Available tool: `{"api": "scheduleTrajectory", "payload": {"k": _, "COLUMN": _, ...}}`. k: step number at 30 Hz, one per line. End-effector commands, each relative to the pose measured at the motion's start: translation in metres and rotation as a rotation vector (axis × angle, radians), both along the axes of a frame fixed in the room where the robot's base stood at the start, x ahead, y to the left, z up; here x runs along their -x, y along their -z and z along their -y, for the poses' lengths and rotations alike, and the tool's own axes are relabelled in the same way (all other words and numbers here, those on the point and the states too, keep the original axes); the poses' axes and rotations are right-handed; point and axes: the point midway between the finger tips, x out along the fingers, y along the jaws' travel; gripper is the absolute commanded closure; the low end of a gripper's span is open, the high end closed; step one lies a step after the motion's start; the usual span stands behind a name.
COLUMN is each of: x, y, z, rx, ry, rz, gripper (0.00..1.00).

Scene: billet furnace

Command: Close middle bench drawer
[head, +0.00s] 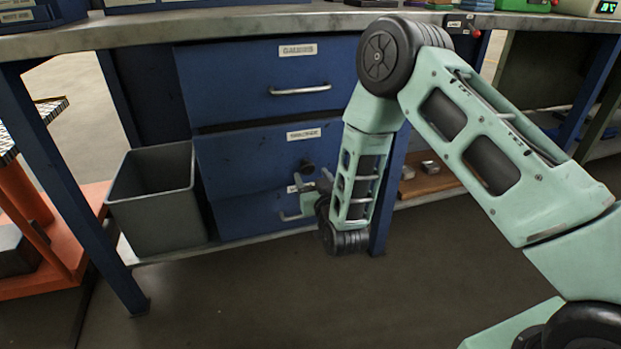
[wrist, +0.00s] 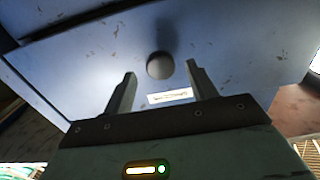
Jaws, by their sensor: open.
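The middle bench drawer (head: 250,155) is blue, with a white label and a dark round knob (head: 307,167). A dark gap shows along its top edge below the top drawer; I cannot tell how far it stands out. My gripper (head: 309,188) is in front of the drawers, low and right of the knob, partly hidden by my wrist. In the wrist view the open, empty fingers (wrist: 161,70) point at a blue drawer face (wrist: 85,70). The round knob (wrist: 160,65) appears between the fingertips, with the label (wrist: 170,97) nearer the palm. Contact cannot be told.
The top drawer (head: 230,85), labelled gauges, has a bar handle. The bottom drawer (head: 250,215) is partly behind my gripper. A grey bin (head: 155,195) stands left of the drawers. A blue bench leg (head: 75,190) is further left. The floor in front is clear.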

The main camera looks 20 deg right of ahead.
Motion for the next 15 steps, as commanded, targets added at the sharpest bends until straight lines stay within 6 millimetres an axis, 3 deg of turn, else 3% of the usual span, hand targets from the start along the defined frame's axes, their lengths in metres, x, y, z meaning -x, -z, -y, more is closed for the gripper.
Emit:
{"api": "scheduleTrajectory", "payload": {"k": 6, "x": -0.019, "y": 0.000, "z": 0.000, "rx": 0.001, "ry": -0.001, "rz": 0.000, "gripper": 0.43}}
{"api": "scheduleTrajectory", "payload": {"k": 15, "x": -0.021, "y": 0.000, "z": 0.000, "rx": 0.001, "ry": -0.001, "rz": -0.001, "gripper": 0.43}}
